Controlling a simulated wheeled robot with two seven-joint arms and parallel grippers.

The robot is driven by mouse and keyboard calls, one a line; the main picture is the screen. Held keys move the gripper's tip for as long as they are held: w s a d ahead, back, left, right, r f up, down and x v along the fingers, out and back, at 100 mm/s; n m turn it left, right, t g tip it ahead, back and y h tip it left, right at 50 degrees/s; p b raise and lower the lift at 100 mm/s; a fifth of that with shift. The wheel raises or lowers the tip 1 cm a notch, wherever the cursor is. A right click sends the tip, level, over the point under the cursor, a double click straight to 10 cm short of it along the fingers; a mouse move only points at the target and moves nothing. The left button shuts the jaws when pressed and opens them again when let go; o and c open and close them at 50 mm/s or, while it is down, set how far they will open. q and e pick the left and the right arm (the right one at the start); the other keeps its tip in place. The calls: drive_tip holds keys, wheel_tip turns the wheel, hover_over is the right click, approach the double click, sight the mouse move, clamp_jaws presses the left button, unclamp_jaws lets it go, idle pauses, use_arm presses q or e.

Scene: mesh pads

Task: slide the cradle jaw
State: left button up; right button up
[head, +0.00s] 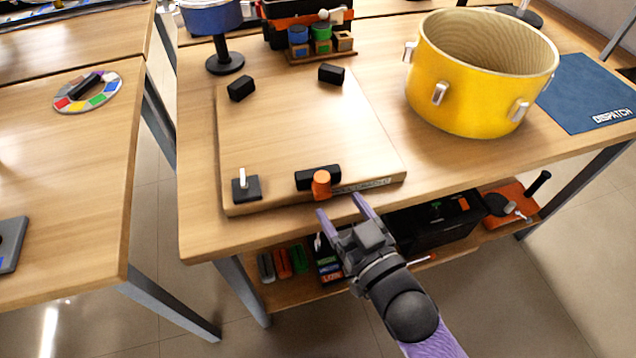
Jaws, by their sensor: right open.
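The cradle is a flat wooden board (300,135) on the table with black blocks on it. Two black blocks (241,89) (331,74) sit near its far edge. A longer black jaw block (317,177) with an orange knob (321,184) in front lies near the board's front edge. A small black base with a pale upright lever (245,186) stands at the front left corner. My right gripper (341,211) is open and empty, just in front of the board's front edge and close to the orange knob, apart from it. My left gripper is not in view.
A large yellow drum (470,90) stands right of the board, beside a blue mat (595,98). A blue drum on a black stand (224,60) and a rack of coloured blocks (320,45) are behind. A shelf below holds a black box (435,220).

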sight(318, 173)
drive_tip(key=b+x, duration=0.2)
drive_tip(key=x, duration=0.6)
drive_tip(key=shift+w+b, duration=0.1)
drive_tip(key=shift+b, duration=0.2)
drive_tip(key=shift+w+a, duration=0.25)
drive_tip(key=shift+w, duration=0.25)
drive_tip(key=shift+r, duration=0.1)
drive_tip(key=c, duration=0.7)
clamp_jaws()
